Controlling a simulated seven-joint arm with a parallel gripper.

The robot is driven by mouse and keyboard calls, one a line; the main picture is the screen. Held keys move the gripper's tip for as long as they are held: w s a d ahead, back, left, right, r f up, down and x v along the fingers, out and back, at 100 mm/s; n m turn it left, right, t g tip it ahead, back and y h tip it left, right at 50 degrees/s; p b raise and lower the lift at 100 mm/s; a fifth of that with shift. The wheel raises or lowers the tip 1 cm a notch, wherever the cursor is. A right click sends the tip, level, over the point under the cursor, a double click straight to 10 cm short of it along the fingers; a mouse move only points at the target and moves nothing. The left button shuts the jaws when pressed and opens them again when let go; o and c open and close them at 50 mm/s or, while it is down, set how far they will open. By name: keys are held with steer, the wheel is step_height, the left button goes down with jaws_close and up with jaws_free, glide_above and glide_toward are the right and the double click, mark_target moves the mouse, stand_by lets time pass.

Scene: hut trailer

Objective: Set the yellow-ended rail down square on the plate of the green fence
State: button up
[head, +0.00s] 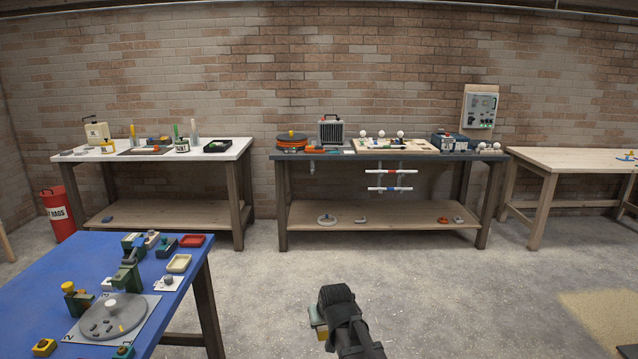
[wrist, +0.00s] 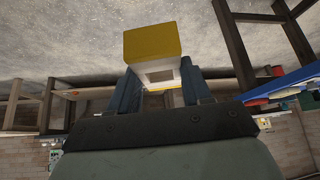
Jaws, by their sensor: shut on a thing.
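The yellow-ended rail (wrist: 152,42) shows in the wrist view as a pale block with a large yellow end face turned to the camera and a dark square mark on its side. My gripper (wrist: 161,84) is shut on it, one dark finger on each side. In the head view my gripper (head: 319,321) is low in the middle, over the floor and away from the tables; a small bit of the rail's yellow (head: 322,336) shows beside it. I cannot surely pick out the green fence or its plate; green fixtures (head: 127,274) stand on the blue table at left.
The blue table (head: 50,267) at front left also bears a grey turntable (head: 112,316), a red tray (head: 191,241) and a cream tray (head: 179,263). A white bench (head: 105,157), a dark bench (head: 290,156) and a wooden table (head: 560,159) line the brick wall. Open floor lies between.

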steer(key=w+d+m+h, duration=0.1)
steer(key=d+m, duration=0.1)
steer(key=d, duration=1.3)
steer(key=shift+w+d+f+m, duration=0.2)
steer(key=shift+w+d+m, duration=0.1)
steer(key=shift+d, duration=0.1)
steer(key=s+a+r+n+y, duration=0.1)
steer(key=s+a+n, duration=0.25)
steer(key=a, duration=1.15)
steer(key=s+a+r+n+g+y, duration=0.15)
steer(key=s+a, duration=0.35)
steer(key=a, duration=0.9)
steer(key=s+a+r+n+y, duration=0.1)
steer(key=s+a+r+n, duration=0.2)
steer(key=a, duration=1.2)
steer(key=s+a+r+n+g+y, duration=0.1)
steer(key=s+a+r+n, duration=0.1)
steer(key=s+a, duration=0.8)
steer(key=s+a+r+n+g, duration=0.2)
steer(key=s+a+n, duration=0.2)
steer(key=s+a, duration=0.7)
steer(key=s+a+r+n+g+y, duration=0.1)
steer(key=s+a+n, duration=0.3)
steer(key=s+a, duration=0.7)
steer(key=shift+s+r+g+y, duration=0.35)
steer(key=shift+s+r+g, duration=0.15)
steer(key=shift+r, duration=0.25)
